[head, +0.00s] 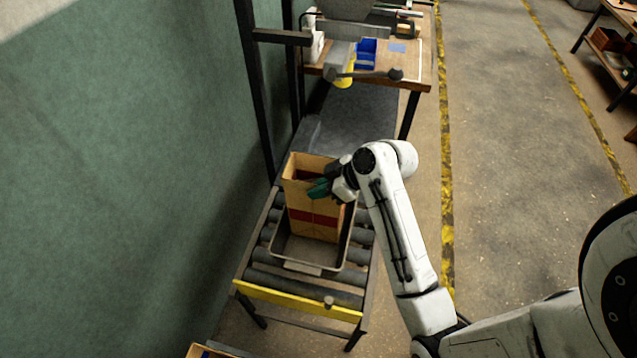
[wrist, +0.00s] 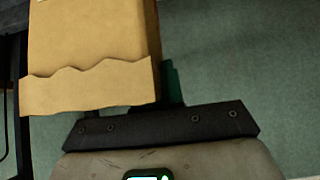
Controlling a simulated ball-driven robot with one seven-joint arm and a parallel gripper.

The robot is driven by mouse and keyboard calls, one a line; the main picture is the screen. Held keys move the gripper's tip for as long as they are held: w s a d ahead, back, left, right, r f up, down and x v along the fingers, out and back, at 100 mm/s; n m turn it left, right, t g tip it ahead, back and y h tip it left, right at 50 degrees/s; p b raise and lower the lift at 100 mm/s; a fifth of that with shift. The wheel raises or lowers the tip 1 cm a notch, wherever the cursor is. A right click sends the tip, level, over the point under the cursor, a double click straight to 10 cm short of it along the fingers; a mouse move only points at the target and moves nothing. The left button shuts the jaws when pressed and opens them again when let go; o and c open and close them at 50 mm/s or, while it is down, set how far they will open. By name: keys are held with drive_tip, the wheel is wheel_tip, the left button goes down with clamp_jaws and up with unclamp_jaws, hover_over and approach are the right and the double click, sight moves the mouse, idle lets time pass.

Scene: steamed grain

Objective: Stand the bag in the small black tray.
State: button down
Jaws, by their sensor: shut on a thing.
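The bag (head: 313,223) is tall brown paper with a red band and an open top. In the head view it is upright within the outline of the small dark tray (head: 283,259). I cannot tell whether its base touches the tray floor. My gripper (head: 321,187), with green fingers, is shut on the bag's upper right part. In the wrist view the bag (wrist: 88,48) fills the upper left, with its wavy-cut paper edge showing, and one green finger (wrist: 173,85) shows beside it. The other finger is hidden.
The tray sits on a roller conveyor (head: 262,279) with a yellow front bar (head: 290,300). A green wall (head: 130,170) is close on the left, with a dark post (head: 255,90). A workbench with a blue bin (head: 366,53) stands behind. Open floor lies right.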

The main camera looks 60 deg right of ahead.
drive_tip(key=shift+f, duration=1.65)
drive_tip(key=c, duration=1.7)
unclamp_jaws()
drive_tip(key=shift+f, duration=0.2)
drive_tip(key=o, duration=0.4)
drive_tip(key=shift+o, duration=0.2)
drive_tip(key=shift+s, duration=0.1)
drive_tip(key=v, duration=1.2)
drive_tip(key=s+a+f+m+g+h, duration=0.1)
drive_tip(key=s+a+f+m+g, duration=0.1)
drive_tip(key=s+a+f, duration=0.3)
drive_tip(key=s+a+f+m+g+h, duration=0.2)
drive_tip(key=s+a+f+g, duration=0.2)
drive_tip(key=a, duration=0.6)
drive_tip(key=shift+s+f+m+g, duration=0.3)
drive_tip(key=shift+s+f+g, duration=0.1)
drive_tip(key=shift+g, duration=0.4)
